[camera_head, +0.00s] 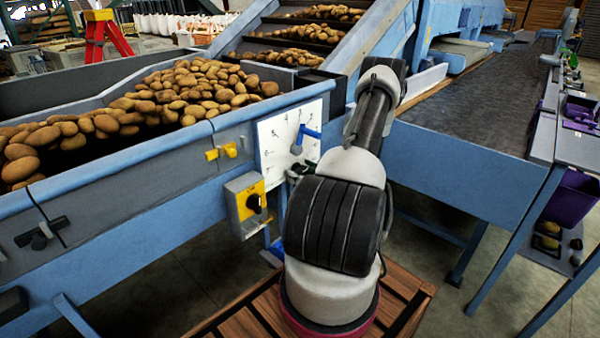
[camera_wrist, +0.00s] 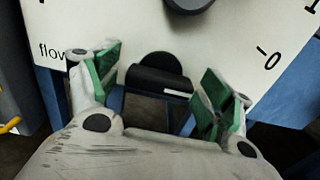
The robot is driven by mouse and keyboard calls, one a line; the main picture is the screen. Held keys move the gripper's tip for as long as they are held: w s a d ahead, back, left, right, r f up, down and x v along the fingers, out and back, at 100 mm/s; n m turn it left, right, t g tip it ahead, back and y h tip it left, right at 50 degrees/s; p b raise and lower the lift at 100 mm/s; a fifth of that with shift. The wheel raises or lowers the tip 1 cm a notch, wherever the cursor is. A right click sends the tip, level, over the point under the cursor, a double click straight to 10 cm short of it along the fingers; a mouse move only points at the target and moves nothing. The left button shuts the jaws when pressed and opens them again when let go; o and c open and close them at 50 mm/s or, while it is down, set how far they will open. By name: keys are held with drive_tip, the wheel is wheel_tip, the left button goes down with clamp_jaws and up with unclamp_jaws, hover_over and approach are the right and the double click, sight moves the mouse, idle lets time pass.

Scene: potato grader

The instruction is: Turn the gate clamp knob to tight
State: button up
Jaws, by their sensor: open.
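A black knob (camera_wrist: 156,72) with a flat grip bar and a short white mark shows at the lower edge of the white scale plate (camera_wrist: 130,25) in the wrist view. I take it for the gate clamp knob. My gripper (camera_wrist: 160,80) is open, its green-padded fingers to the left and right of the knob. A gap shows on each side; I cannot tell how far the fingers reach over it in depth. In the head view the scale plate (camera_head: 275,145) is on the blue hopper side, and my arm hides most of my gripper.
A blue lever (camera_head: 310,132) sits on the plate. A yellow handle (camera_head: 222,152) and a yellow-faced switch box (camera_head: 240,202) are to its left. The hopper holds many potatoes (camera_head: 170,95). A dark conveyor (camera_head: 480,95) runs at right.

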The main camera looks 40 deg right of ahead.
drive_tip(key=s, duration=1.1)
drive_tip(key=shift+s+d, duration=0.4)
drive_tip(key=shift+d, duration=0.05)
